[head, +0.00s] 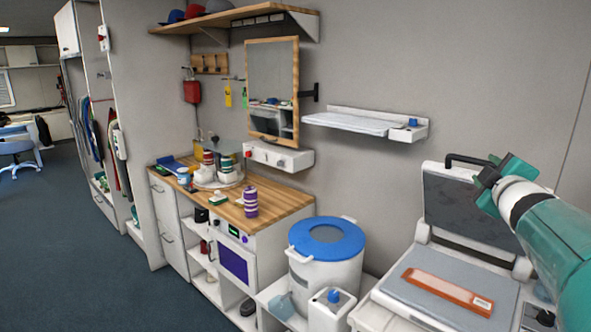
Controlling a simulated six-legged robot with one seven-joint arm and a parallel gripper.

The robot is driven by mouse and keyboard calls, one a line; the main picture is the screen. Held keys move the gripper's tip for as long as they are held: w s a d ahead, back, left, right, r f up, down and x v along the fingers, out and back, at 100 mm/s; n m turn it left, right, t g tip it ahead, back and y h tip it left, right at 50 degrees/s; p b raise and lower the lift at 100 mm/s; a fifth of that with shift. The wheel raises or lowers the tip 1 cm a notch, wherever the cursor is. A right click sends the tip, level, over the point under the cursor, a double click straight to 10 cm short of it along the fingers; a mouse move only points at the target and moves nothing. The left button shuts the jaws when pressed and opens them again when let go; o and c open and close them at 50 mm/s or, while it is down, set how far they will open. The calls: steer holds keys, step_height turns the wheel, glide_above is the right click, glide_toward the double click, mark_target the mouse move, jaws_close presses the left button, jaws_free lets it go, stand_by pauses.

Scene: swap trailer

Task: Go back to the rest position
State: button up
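My gripper (488,174) is at the right, at the end of my teal and white arm. It is in front of the upper part of the raised dark lid (458,205) of a white flat-bed machine (398,304). A black handle (466,160) on the lid's top edge runs up to the gripper in the picture. I cannot tell if they touch. The fingers are seen from behind, so their opening is hidden. An orange flat pack (446,291) with a white label lies on the machine's grey bed.
A white bin with a blue lid (326,238) and a white canister (332,310) stand left of the machine. A wooden counter (283,201) holds bottles and a purple-banded stack. A wall shelf (352,121) hangs above. Open dark floor (90,260) lies at left.

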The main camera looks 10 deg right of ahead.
steer(key=s+a+f+m+g+y, duration=0.2)
steer(key=s+a+f, duration=0.4)
steer(key=a, duration=0.5)
steer(key=s+a+f+m+g+y, duration=0.2)
steer(key=s+a+f+m+g, duration=0.1)
steer(key=s+a+f+g, duration=0.2)
steer(key=s+a+f+m+g+y, duration=0.3)
steer(key=s+a+f, duration=0.6)
steer(key=a, duration=0.9)
step_height(320, 180, down, 3)
steer(key=shift+r+g, duration=0.15)
steer(key=shift+g, duration=0.25)
